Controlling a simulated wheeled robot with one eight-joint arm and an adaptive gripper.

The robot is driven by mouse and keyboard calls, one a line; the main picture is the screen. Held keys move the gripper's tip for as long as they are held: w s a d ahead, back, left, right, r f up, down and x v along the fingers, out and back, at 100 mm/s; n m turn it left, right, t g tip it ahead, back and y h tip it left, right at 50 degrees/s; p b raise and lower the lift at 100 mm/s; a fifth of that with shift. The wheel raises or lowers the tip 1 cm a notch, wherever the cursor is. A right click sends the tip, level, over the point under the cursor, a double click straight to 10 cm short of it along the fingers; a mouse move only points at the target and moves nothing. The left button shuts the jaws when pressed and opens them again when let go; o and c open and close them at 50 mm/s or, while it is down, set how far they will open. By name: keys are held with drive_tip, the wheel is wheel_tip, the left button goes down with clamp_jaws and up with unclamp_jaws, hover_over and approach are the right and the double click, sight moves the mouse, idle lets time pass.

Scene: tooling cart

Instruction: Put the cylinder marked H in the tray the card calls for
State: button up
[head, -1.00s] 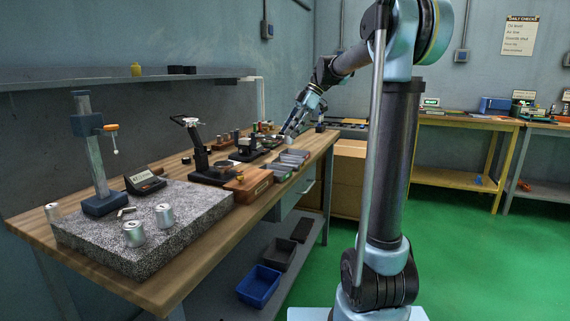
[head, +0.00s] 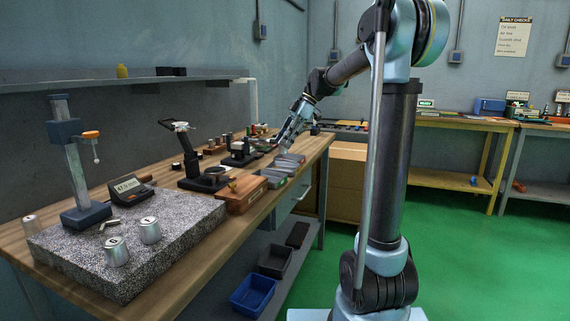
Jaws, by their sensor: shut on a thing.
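My gripper (head: 279,143) is over the far part of the workbench, just above and behind the grey trays (head: 273,183). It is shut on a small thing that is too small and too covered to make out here. Silver cylinders with dark marks on top, one at the front (head: 117,252) and one behind it (head: 149,231), stand upright on the speckled granite plate (head: 185,236). Another cylinder (head: 31,225) stands at the plate's left. Their marks are too small to read. I cannot pick out a readable card.
A gauge stand (head: 75,165) and a small display (head: 130,189) stand on the plate. A black stand (head: 190,155) and a wooden block (head: 243,194) are between plate and trays. A shelf (head: 120,75) runs above; a blue bin (head: 253,292) sits below.

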drive_tip(key=shift+f, duration=3.45)
drive_tip(key=shift+f, duration=0.1)
drive_tip(key=o, duration=1.1)
drive_tip(key=v, duration=1.2)
drive_tip(key=s+d+f+m+t+h, duration=0.1)
drive_tip(key=s+d+f+m+h, duration=0.1)
drive_tip(key=s+d+f+m, duration=0.3)
drive_tip(key=s+d+f+m+t+h, duration=0.2)
drive_tip(key=s+d+f+m, duration=0.3)
drive_tip(key=s+f+m, duration=0.4)
drive_tip(key=s+d+f+m+t+h, duration=0.1)
drive_tip(key=s+d+f+m, duration=0.4)
drive_tip(key=s+f, duration=0.9)
drive_tip(key=s+m+h, duration=0.1)
drive_tip(key=s+m, duration=0.1)
drive_tip(key=s, duration=0.4)
drive_tip(key=shift+s+m, duration=0.3)
drive_tip(key=shift+s, duration=0.05)
